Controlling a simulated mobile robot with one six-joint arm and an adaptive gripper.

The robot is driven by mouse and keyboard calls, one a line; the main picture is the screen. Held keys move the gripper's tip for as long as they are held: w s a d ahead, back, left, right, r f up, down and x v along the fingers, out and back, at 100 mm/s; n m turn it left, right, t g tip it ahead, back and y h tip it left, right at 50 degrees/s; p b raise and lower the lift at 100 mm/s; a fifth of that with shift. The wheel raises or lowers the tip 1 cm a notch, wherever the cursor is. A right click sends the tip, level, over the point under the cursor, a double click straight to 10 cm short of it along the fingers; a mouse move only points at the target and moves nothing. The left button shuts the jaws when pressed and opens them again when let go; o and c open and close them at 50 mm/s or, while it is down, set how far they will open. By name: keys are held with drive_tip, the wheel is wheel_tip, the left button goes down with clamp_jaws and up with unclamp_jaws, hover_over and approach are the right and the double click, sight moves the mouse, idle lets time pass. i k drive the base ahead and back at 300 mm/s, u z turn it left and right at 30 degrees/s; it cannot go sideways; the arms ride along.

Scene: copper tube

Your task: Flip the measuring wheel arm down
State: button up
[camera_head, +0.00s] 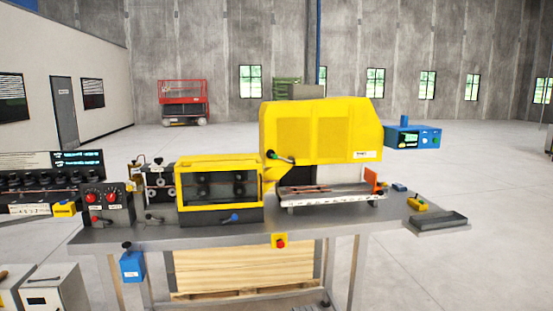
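I cannot pick out the measuring wheel arm for certain at this size. A dark unit with pale rollers (160,180) stands at the left of the yellow-framed roller box (219,188), with small knobs or levers on top. A short lever with a dark and green end (279,156) sits between the roller box and the large yellow hood (320,132). I cannot tell whether either is the measuring wheel arm, or whether it is up or down. My gripper is not in view.
The machine stands on a grey workbench (160,235). A control box with red knobs (105,205) is at its left, and a dark tray (438,220) is at its right end. A blue box (132,266) hangs at the front. White cabinets (55,290) stand front left. Floor right is clear.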

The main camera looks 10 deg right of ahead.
sight(271, 154)
drive_tip(key=z, duration=0.45)
drive_tip(key=i, duration=1.35)
drive_tip(key=u, duration=0.45)
